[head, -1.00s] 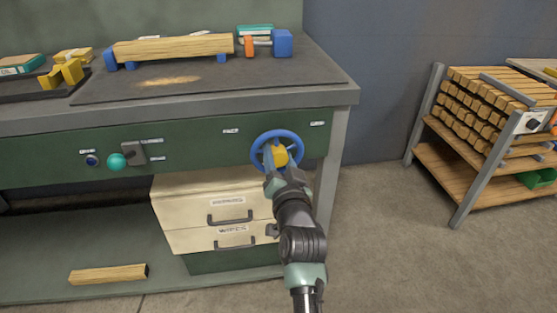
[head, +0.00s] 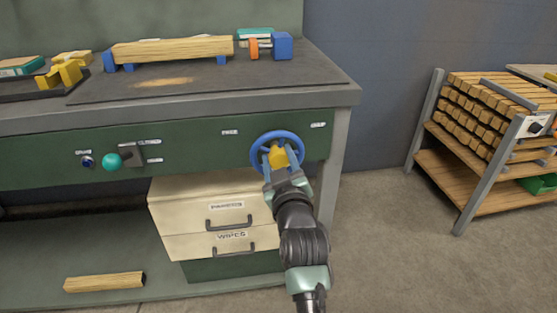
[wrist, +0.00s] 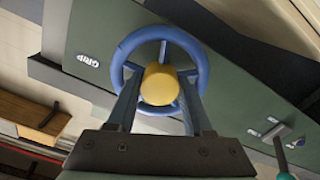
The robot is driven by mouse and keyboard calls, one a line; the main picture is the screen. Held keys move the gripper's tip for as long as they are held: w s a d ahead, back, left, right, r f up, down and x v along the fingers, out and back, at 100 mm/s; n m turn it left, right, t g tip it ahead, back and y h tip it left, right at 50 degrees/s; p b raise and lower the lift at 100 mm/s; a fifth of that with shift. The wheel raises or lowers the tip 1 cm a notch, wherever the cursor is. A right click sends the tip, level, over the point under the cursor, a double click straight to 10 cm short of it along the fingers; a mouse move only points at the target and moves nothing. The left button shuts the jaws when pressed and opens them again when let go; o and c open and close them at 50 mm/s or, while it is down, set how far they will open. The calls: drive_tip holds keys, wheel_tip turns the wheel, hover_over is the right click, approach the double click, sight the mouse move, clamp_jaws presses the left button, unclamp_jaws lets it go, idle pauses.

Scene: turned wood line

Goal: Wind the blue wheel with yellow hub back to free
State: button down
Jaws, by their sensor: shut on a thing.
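The blue wheel (head: 300,140) with its yellow hub (head: 278,157) is mounted on the green front panel of the bench, near its right end. In the wrist view the blue wheel (wrist: 201,62) and yellow hub (wrist: 160,84) fill the upper middle. My gripper (head: 277,160) is at the wheel's centre, shut on the yellow hub with one finger on each side. In the wrist view my gripper (wrist: 160,98) has its fingers reaching up across the lower rim to the hub. The fingertips are partly hidden behind the hub.
A teal knob (head: 112,162) sits left on the panel. Cream drawers (head: 180,215) with dark handles are below the wheel. A wooden beam (head: 172,49) lies on blue supports on the bench top, near an orange and blue piece (head: 282,46). A rack of wood blocks (head: 478,112) stands right.

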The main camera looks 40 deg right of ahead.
drive_tip(key=shift+f+n, duration=0.1)
drive_tip(key=shift+n, duration=1.4)
drive_tip(key=c, duration=0.6)
unclamp_jaws()
drive_tip(key=p+v, duration=0.2)
drive_tip(key=v, duration=1.1)
drive_tip(key=shift+p, duration=0.4)
